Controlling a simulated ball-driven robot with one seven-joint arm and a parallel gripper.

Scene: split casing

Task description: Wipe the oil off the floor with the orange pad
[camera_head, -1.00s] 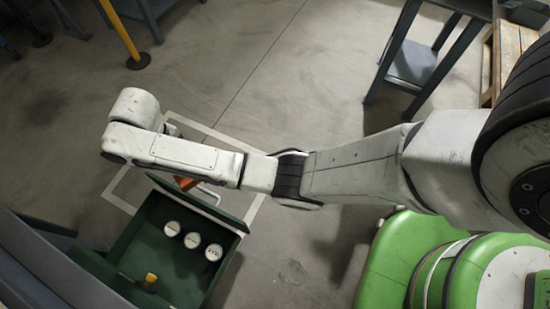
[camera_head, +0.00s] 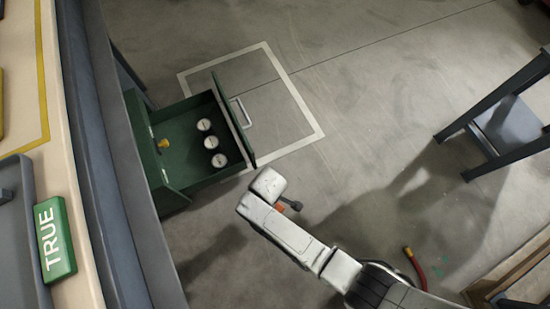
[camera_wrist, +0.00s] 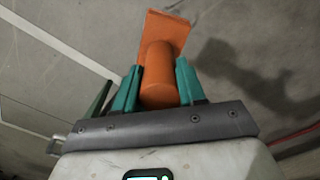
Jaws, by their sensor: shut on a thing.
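The orange pad (camera_wrist: 168,32) has a flat plate and a round handle. In the wrist view my gripper (camera_wrist: 158,84) is shut on the handle between its teal fingers, with the plate pointing away above grey floor. In the head view only a small piece of the orange pad (camera_head: 279,209) shows beside the end of my arm, right of and below the green drawer. Whether the pad touches the floor cannot be told. Dark patches lie on the floor, but I cannot tell oil from shadow or stain.
An open green drawer (camera_head: 249,140) holds several white-topped round items and juts over a white floor outline (camera_head: 306,105). A red hose (camera_head: 416,270) lies right of my arm. A dark bench (camera_head: 505,125) stands at right, a worktop (camera_head: 18,120) at left. Floor between is open.

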